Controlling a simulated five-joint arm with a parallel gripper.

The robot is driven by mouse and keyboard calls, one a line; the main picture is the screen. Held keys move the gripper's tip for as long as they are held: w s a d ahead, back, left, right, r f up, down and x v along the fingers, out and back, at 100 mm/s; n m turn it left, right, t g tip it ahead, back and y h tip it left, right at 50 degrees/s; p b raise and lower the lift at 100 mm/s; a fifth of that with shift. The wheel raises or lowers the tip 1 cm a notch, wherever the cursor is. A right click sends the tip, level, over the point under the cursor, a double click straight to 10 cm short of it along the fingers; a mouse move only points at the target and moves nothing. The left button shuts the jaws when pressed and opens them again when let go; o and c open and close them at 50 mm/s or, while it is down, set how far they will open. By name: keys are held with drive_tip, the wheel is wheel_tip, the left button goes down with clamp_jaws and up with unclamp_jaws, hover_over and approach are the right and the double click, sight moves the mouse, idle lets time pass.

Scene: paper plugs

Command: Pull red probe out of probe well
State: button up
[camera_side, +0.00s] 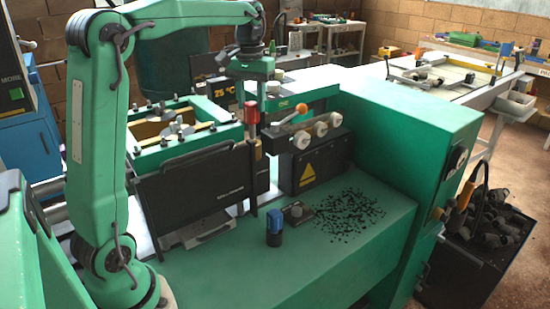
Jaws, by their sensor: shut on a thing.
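The red probe (251,113) stands upright near the middle of the view, its red handle showing above a dark lower part. My gripper (257,98) points down from above and is shut at the top of the red handle. The fingertips are small and partly hidden, so their exact contact is hard to see. Below the handle, a dark upright strip runs down in front of the black panel. I cannot tell where the probe ends and the probe well begins, or how deep the probe sits.
A black panel (205,188) and a green frame (190,140) stand left of the probe. A box with an orange-tipped lever (298,112) and several knobs stands right.

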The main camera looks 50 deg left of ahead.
drive_tip(key=shift+r, duration=0.25)
idle(0.3)
drive_tip(key=shift+r, duration=1.3)
